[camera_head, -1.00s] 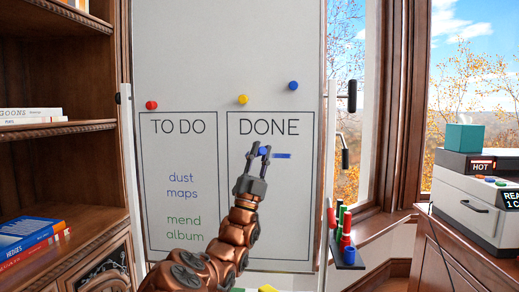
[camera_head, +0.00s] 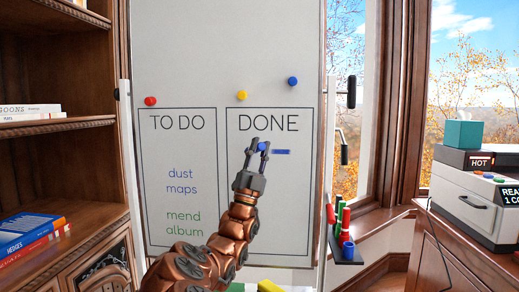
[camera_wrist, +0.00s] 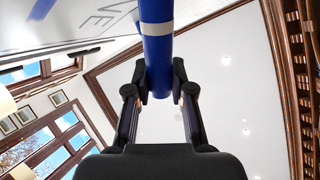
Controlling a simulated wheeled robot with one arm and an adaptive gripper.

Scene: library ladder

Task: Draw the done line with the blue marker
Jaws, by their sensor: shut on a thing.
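The whiteboard (camera_head: 226,50) stands upright ahead, with a TO DO box at left and a DONE box (camera_head: 270,200) at right. My gripper (camera_head: 258,147) is in front of the DONE box, just below its heading, shut on the blue marker (camera_head: 263,147). In the wrist view the marker (camera_wrist: 157,60) is a blue barrel with a white band, held between the two fingers. Its tip is hidden, so I cannot tell if it touches the board. A short blue line (camera_head: 282,152) shows on the board just right of the gripper.
Red, yellow and blue magnets (camera_head: 292,81) sit above the boxes. A tray (camera_head: 347,256) at the board's lower right holds red, green and blue things. A bookshelf (camera_head: 60,128) stands at left, and a machine (camera_head: 474,200) on a cabinet at right.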

